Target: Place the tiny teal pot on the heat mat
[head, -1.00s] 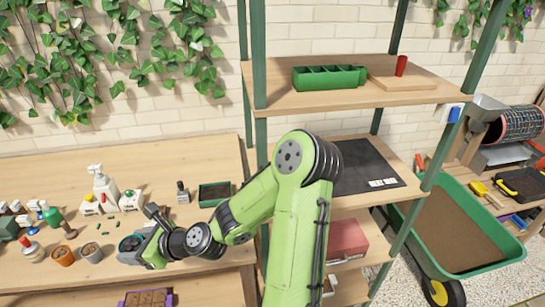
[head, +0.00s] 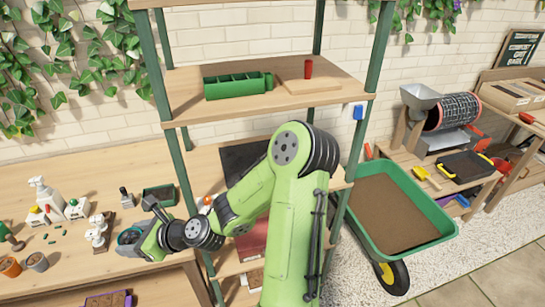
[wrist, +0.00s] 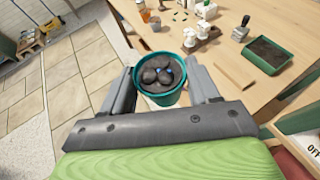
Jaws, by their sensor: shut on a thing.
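The tiny teal pot (wrist: 161,98) is between the two fingers of my gripper (wrist: 160,84) in the wrist view, with dark rounded stones in it. In the head view the pot (head: 128,237) shows small at the end of my arm, with my gripper (head: 138,240) shut on it near the bench's front edge. The dark heat mat (head: 240,160) lies on the middle shelf of the rack, right of the pot. My arm hides much of it.
A green divided planter (head: 238,86) and a red cup (head: 308,69) stand on the upper shelf. A rack post (head: 170,125) stands between the pot and the mat. A dark-green tray (head: 160,195) lies on the bench. A green wheelbarrow (head: 400,215) stands at right.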

